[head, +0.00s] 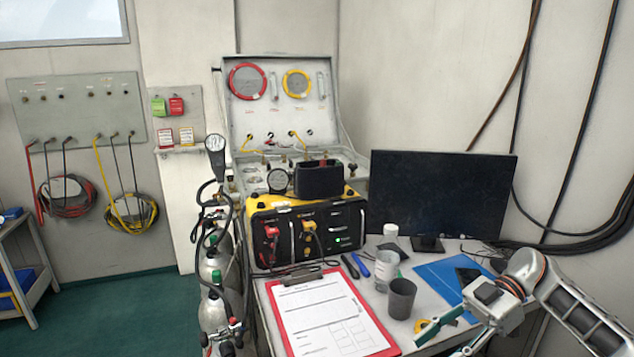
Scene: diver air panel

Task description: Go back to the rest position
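My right gripper (440,346) is at the lower right, above the front right part of the desk. Its arm comes in from the right edge. Its two fingers point down and left and stand apart, with nothing visible between them. The lower finger runs close to the bottom edge of the picture. A yellow item (421,325) lies on the desk close behind the upper fingertip; I cannot tell whether they touch. My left gripper and arm are not in view.
A red clipboard (378,338), a dark grey cup (401,300), a clear jar (386,268) and a blue folder (440,277) lie or stand on the desk. Behind are a monitor (440,195) and a yellow-black air panel (306,232). Gas cylinders (215,312) stand left; green floor (120,318) is clear.

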